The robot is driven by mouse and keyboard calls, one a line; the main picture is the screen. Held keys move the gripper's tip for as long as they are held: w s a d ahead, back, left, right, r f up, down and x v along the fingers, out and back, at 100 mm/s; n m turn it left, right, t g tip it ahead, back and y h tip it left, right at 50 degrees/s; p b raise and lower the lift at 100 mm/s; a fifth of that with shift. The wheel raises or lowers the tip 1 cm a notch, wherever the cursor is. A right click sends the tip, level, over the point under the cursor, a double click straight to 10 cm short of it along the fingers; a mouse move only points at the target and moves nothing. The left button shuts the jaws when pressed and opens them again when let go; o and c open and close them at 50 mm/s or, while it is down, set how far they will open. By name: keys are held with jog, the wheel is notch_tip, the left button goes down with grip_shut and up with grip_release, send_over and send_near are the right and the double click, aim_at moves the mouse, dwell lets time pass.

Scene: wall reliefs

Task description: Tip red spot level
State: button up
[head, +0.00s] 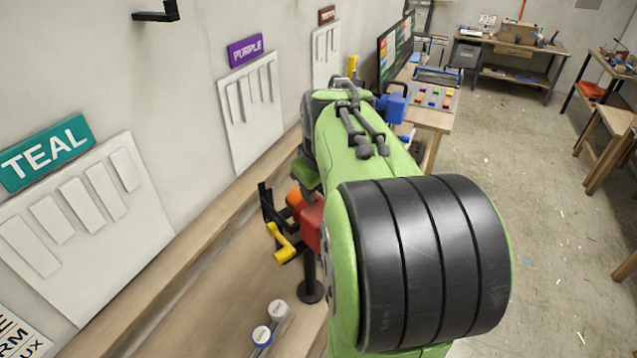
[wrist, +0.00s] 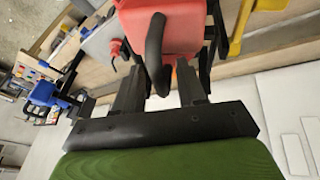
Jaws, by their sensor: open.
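The red spot (head: 312,222) sits on a black stand (head: 310,288) at the wooden ledge, partly hidden behind my green arm in the head view. In the wrist view its red body (wrist: 165,28) fills the top middle, with a dark curved handle (wrist: 155,55) hanging down from it. My gripper (wrist: 160,78) is open, with one finger on each side of this handle. I cannot tell if either finger touches it. The spot's exact tilt is unclear from these views.
A yellow part (head: 284,246) with black pieces lies close beside the red spot. A blue spot (head: 395,106) stands further along. Two small capped containers (head: 270,322) are near the front of the ledge (head: 215,245). White panels and signs line the left wall.

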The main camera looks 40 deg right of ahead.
jog(key=p+v, duration=0.1)
jog(key=v, duration=1.4)
jog(key=shift+r, duration=0.4)
jog(key=shift+s+a+f, duration=0.1)
